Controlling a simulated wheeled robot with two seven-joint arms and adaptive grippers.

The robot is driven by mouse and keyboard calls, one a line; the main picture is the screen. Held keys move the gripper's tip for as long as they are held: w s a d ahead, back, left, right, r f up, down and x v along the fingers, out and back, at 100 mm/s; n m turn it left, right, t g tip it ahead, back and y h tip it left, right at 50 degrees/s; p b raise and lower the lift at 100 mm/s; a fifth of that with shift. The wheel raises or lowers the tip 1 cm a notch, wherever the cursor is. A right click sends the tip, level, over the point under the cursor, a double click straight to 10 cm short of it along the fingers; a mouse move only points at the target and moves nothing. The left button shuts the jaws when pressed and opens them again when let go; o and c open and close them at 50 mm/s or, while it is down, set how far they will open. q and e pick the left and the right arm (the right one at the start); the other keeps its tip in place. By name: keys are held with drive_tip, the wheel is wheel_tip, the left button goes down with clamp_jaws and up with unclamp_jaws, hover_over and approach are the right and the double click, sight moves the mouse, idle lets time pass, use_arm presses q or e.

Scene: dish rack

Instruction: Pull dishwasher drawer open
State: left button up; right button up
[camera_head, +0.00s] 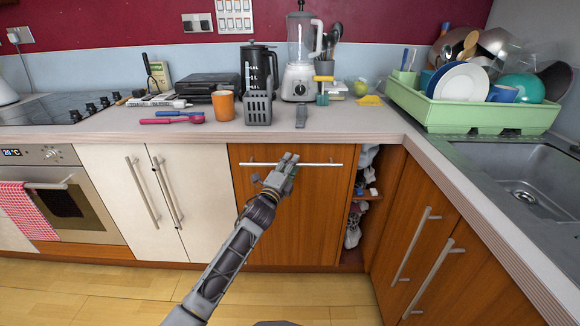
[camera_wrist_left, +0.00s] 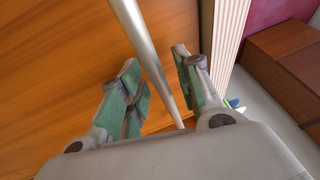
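The dishwasher drawer (camera_head: 300,215) has a brown wood front below the counter, with a long horizontal metal handle (camera_head: 322,164) near its top. The front looks shut, flush with the cabinet. My left gripper (camera_head: 287,165) is at the middle of the handle. In the left wrist view the handle (camera_wrist_left: 148,55) runs between the two green-padded fingers of my left gripper (camera_wrist_left: 160,88). The fingers are spread, with a gap on each side of the bar. My right gripper is in neither view.
White cabinets (camera_head: 110,200) and an oven (camera_head: 60,195) stand to the left. An open narrow shelf (camera_head: 368,200) and a wood cabinet with vertical handles (camera_head: 420,245) are on the right. The wooden floor (camera_head: 320,290) in front looks clear.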

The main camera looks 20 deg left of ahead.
use_arm(q)
drive_tip(key=shift+c, duration=0.2)
clamp_jaws()
idle(0.3)
